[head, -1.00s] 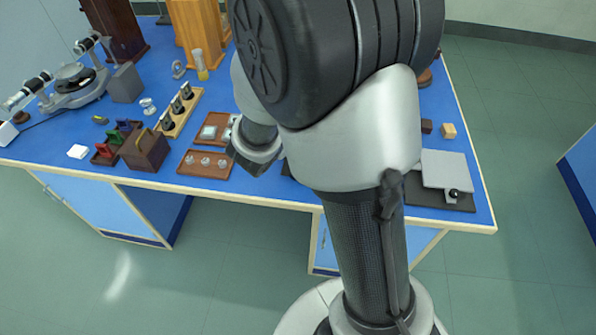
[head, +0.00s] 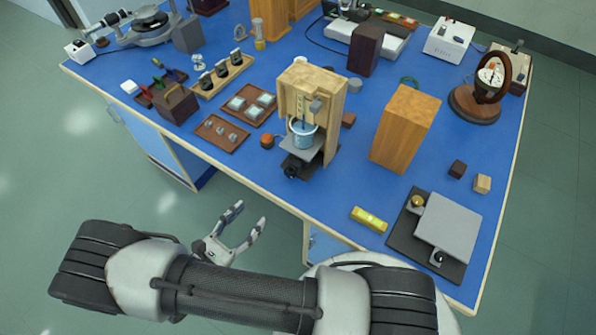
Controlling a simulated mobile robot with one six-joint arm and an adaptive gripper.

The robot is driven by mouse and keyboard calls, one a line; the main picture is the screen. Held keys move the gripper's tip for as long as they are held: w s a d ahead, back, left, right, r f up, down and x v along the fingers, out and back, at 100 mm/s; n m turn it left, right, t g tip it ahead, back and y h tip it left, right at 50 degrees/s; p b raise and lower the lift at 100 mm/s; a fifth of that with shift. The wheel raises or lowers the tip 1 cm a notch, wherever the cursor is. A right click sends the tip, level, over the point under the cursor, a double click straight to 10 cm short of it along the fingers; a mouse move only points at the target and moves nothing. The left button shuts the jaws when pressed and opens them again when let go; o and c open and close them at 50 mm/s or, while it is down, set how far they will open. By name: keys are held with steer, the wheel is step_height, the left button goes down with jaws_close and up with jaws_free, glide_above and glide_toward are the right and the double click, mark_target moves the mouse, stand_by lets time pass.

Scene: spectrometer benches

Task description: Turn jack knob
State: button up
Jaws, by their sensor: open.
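A small jack with a grey top plate (head: 302,150) stands at the table's front, inside a wooden frame (head: 328,95). A black knob (head: 291,171) shows at its front. A blue cup (head: 301,132) is above its plate. At the front right, a wider grey plate (head: 449,227) over a dark base also has a round black knob (head: 438,258) at its front. I cannot tell which knob the task names. My gripper (head: 250,214) is open and empty, in front of the table, left of and below the small jack in the picture, apart from both knobs.
A yellow level (head: 369,220) lies near the front edge, and a wooden block (head: 404,128) stands behind it. A small orange-topped item (head: 267,142) is left of the small jack. Wooden trays (head: 220,134) lie further left. Blue tabletop is clear between the small jack and the level.

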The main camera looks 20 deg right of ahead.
mark_target(288, 175)
steer(key=shift+n+t, duration=0.4)
steer(key=shift+t, duration=0.1)
steer(key=b+x, duration=0.1)
steer(key=x, duration=0.4)
steer(key=b+x, duration=0.1)
steer(key=x, duration=0.5)
steer(key=b+x, duration=0.1)
steer(key=x, duration=0.4)
steer(key=shift+s+d+f, duration=0.25)
steer(key=shift+d+f, duration=0.15)
steer(key=shift+d, duration=0.15)
